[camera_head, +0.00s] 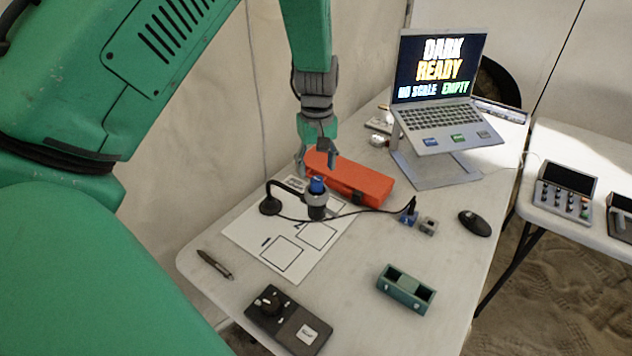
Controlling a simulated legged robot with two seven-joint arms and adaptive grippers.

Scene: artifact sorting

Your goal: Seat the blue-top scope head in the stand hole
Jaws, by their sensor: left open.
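The blue-top scope head (317,186) stands upright on the white sheet, its dark body below the blue cap. A light ring at the end of the black stand's (270,205) curved arm appears to surround its body; how deep it sits cannot be told. My left gripper (317,165) comes down from above, open, with nothing visible between its fingers. My right gripper is not in view.
A white sheet (255,228) with printed boxes lies under the stand. A pen (214,264), a black device with a knob (288,320), a green holder (405,289), a small blue connector (409,217) and a mouse (474,223) lie around. A laptop (440,85) stands behind on a riser.

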